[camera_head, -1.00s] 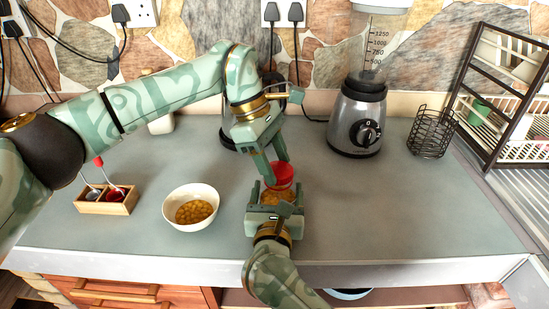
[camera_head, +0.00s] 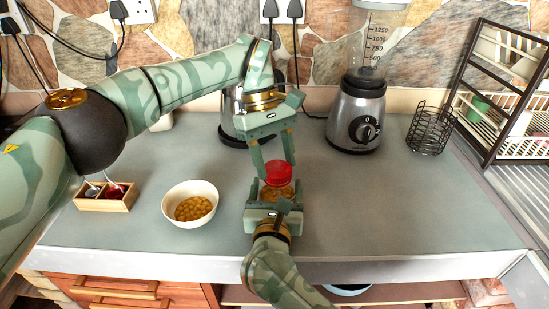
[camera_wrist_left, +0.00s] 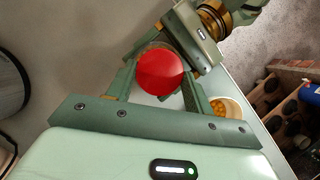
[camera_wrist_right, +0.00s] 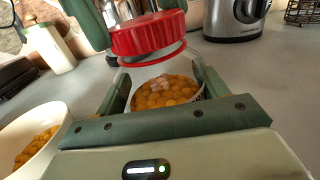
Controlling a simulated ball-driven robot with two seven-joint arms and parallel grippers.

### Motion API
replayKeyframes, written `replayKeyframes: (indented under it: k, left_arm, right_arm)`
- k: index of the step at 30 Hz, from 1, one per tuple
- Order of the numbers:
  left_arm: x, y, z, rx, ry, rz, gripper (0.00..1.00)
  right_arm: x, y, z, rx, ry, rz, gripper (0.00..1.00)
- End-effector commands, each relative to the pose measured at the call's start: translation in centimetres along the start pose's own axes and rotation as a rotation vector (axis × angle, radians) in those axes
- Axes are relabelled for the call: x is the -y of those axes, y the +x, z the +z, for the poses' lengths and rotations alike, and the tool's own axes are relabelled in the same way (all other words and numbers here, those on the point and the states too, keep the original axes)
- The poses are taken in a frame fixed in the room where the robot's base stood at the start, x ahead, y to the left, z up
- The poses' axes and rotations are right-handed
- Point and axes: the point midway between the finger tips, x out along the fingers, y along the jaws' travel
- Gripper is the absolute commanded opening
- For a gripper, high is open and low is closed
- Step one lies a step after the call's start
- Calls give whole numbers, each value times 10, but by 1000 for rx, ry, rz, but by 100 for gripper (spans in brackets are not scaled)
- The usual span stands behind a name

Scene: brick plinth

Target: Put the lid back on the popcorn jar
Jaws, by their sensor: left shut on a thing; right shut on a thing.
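My left gripper (camera_head: 278,167) is shut on the red lid (camera_head: 277,174), pointing down over the jar. In the left wrist view the lid (camera_wrist_left: 160,73) sits between its fingers. My right gripper (camera_head: 273,193) is shut around the clear popcorn jar (camera_head: 277,191), which stands upright near the counter's front with yellow kernels inside. In the right wrist view the lid (camera_wrist_right: 148,36) is over the jar's mouth, with a clear band between it and the kernels (camera_wrist_right: 166,91). I cannot tell whether the lid touches the rim.
A white bowl of yellow kernels (camera_head: 214,191) stands left of the jar. A wooden box (camera_head: 106,203) is farther left. A blender (camera_head: 355,118), a wire basket (camera_head: 429,129) and a dish rack (camera_head: 500,95) stand right. The counter right of the jar is clear.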

Motion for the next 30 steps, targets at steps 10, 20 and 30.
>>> replayKeyframes:
  k: [10,20,30]
  left_arm:
    - [0,-1,0,-1,-1,3,74]
    - [0,-14,5,-3,-1,3,74]
    - [0,-42,18,0,-1,2,74]
  right_arm:
    - [0,0,-1,-2,1,-1,8]
    - [0,0,-1,-2,0,-1,8]
    - [0,0,-1,-2,0,-1,8]
